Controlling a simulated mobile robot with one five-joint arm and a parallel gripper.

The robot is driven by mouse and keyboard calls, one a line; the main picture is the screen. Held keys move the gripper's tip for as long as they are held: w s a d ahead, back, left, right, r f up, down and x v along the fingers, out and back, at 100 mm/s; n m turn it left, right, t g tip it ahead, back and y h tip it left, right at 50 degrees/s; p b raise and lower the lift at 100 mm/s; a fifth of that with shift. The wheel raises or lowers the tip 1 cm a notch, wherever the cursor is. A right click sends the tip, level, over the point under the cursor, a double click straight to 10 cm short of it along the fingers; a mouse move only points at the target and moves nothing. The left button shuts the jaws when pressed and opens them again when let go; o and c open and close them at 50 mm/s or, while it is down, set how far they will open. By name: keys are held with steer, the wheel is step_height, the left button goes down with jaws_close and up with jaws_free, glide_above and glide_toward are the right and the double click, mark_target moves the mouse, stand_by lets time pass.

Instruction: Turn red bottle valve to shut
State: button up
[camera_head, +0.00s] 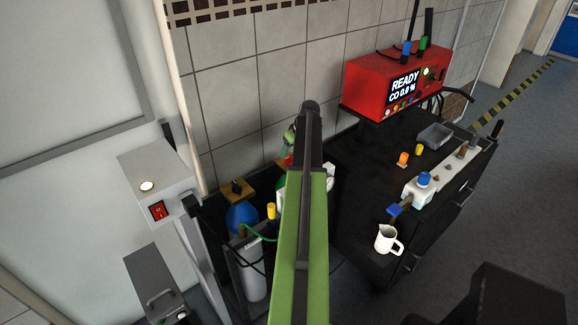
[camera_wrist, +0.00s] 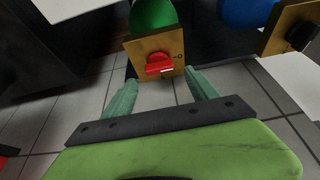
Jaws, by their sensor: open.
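The red bottle valve (camera_wrist: 159,64) is a red knob on a square brass plate with dark marks, at the top middle of the wrist view. The plate sits in front of a green bottle (camera_wrist: 152,14). My gripper (camera_wrist: 157,88) is open, its two green fingers pointing at the plate from below in the picture, one towards each side. No contact with the knob is visible. In the head view a bit of red (camera_head: 288,160) shows beside my green arm, which hides most of the green bottle and the gripper's fingers.
A blue bottle (camera_head: 242,218) with its own brass plate and black knob (camera_head: 237,187) stands just left of my arm. A grey post stands left.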

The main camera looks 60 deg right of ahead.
mark_target(290, 157)
steer(key=b+x, duration=0.2)
steer(key=x, duration=0.2)
steer(key=shift+f, duration=0.1)
steer(key=c, duration=1.4)
steer(key=shift+o, duration=0.2)
